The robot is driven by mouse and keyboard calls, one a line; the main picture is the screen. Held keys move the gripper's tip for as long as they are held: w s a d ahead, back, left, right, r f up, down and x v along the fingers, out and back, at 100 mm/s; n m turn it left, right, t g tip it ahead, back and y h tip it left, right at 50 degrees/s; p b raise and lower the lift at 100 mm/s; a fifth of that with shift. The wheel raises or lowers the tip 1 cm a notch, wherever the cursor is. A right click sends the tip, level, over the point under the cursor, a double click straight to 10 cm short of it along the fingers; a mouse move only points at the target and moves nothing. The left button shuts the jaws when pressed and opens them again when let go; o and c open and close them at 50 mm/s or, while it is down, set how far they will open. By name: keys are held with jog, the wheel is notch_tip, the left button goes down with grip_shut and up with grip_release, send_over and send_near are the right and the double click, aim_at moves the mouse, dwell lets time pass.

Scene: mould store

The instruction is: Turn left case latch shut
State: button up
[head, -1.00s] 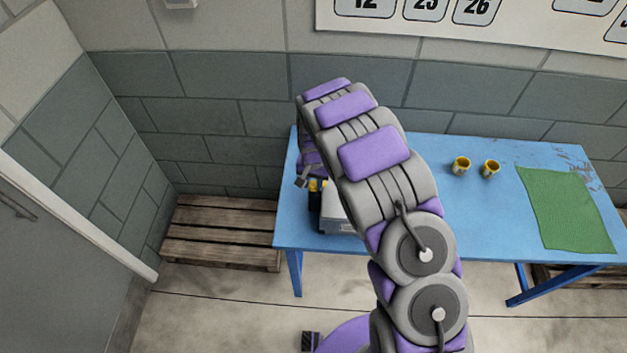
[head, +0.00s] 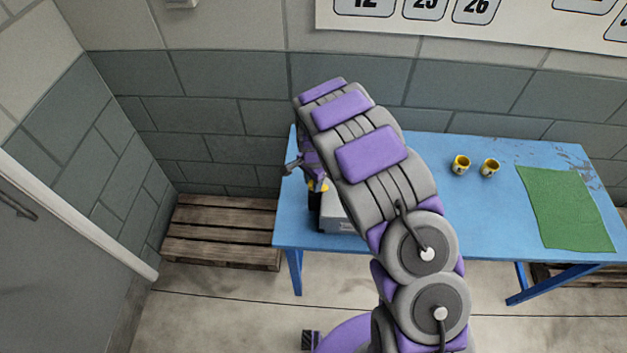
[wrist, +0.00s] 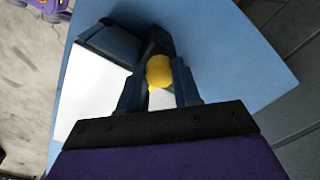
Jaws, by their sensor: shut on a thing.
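The case (head: 336,222) stands on the blue table at its left end, mostly hidden behind my arm in the head view. In the wrist view its pale top (wrist: 92,92) and a dark end part show. The yellow latch (wrist: 159,72) sits between the fingers of my gripper (wrist: 160,85), which are shut on it. In the head view a bit of the yellow latch (head: 318,186) shows below my gripper (head: 310,182). Which way the latch is turned is hard to tell.
The blue table (head: 470,220) has two yellow cups (head: 460,165) (head: 490,168) and a green cloth (head: 566,210) on its right part. A wooden pallet (head: 222,232) lies on the floor to the left. A block wall stands behind.

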dwell(0.4)
jog(key=o, duration=1.1)
jog(key=shift+a, duration=0.2)
jog(key=shift+c, duration=0.2)
jog(key=shift+d+r, duration=0.1)
jog(key=shift+r, duration=0.3)
notch_tip(320, 180, up, 16)
jog(key=shift+r+p, duration=0.25)
jog(key=shift+p, duration=0.2)
